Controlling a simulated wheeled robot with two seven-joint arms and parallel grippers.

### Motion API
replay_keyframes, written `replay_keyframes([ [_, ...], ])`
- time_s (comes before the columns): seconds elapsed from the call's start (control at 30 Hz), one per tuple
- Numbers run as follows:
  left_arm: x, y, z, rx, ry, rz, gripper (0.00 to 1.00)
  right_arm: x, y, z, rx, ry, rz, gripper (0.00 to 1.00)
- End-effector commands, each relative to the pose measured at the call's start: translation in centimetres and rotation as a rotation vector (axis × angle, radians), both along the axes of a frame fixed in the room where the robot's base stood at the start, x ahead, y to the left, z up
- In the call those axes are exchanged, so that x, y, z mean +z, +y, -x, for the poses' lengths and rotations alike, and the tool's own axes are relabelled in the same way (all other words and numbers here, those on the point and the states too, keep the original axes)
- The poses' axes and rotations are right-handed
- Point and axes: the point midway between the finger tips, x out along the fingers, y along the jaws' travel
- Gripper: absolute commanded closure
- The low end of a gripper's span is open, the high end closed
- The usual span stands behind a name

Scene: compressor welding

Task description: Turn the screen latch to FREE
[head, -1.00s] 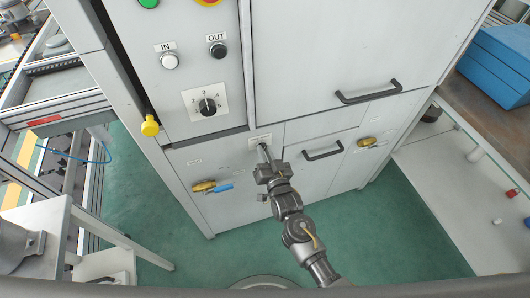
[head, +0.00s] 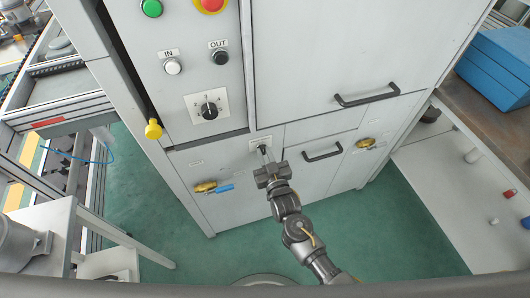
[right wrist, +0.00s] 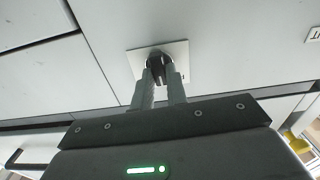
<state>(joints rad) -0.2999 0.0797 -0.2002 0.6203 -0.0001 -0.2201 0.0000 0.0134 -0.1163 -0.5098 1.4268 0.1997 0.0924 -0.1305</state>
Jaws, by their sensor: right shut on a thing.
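The screen latch is a small dark knob (right wrist: 158,56) on a pale square plate (right wrist: 178,52) in the right wrist view. In the head view the plate (head: 261,141) sits on the cabinet front, below the control panel, and the knob is mostly hidden by the fingers. My right gripper (head: 264,150) reaches up to it from below. In the right wrist view its two fingers (right wrist: 160,76) are closed around the knob, one on each side. The plate's lettering is too small to read. My left gripper is in neither view.
The grey cabinet (head: 335,45) has black handles (head: 367,96) and (head: 322,152). Left of the latch are a rotary selector (head: 209,111), a yellow knob (head: 153,129) and a yellow valve with a blue lever (head: 205,187). A workbench (head: 470,115) stands at right. Green floor (head: 390,240) is open.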

Motion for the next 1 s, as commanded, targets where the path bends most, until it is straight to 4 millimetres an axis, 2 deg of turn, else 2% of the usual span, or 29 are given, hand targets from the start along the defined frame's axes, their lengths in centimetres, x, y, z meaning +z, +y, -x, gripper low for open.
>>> replay_keyframes([
  [0.2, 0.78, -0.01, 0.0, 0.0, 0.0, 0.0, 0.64, 0.12, 0.09, 0.03, 0.001, -0.051, 0.157, 1.0],
  [0.5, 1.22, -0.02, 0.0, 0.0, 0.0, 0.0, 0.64, 0.02, 0.16, 0.04, 0.001, -0.095, 0.294, 1.0],
  [1.0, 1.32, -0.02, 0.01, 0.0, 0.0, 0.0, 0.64, -0.05, 0.19, 0.06, 0.0, -0.112, 0.34, 1.0],
])
